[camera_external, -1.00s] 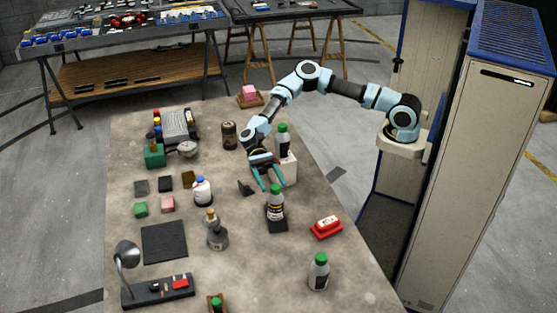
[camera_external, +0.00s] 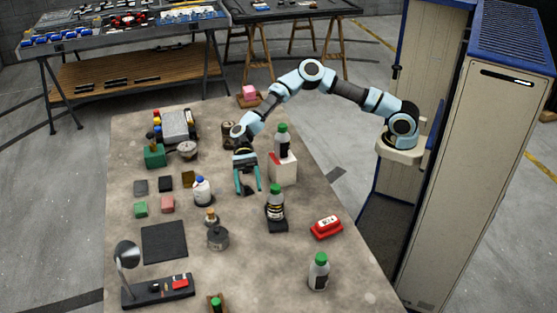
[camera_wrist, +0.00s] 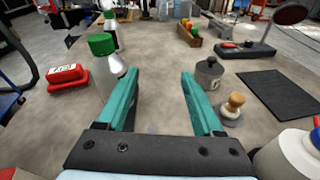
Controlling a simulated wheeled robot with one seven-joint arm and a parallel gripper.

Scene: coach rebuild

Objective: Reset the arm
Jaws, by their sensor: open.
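My gripper (camera_external: 248,188) hangs over the middle of the table (camera_external: 230,275), teal fingers apart and empty. It also shows in the wrist view (camera_wrist: 158,85), with bare tabletop between its fingers. A green-capped bottle on a dark base (camera_external: 276,205) stands just right of my gripper; in the wrist view this bottle (camera_wrist: 108,70) is close beside the left finger. A white bottle with a blue cap (camera_external: 202,192) stands to the left of my gripper. My arm reaches from its mount at the right, bent at the elbow.
A white block (camera_external: 284,170) with a green-capped bottle (camera_external: 282,140) stands right of my gripper. A red case (camera_external: 326,227), a grey pot (camera_external: 218,238), a dark mat (camera_external: 164,243) and a lamp (camera_external: 127,255) lie nearer the camera. Another green-capped bottle (camera_external: 318,272) stands near the front.

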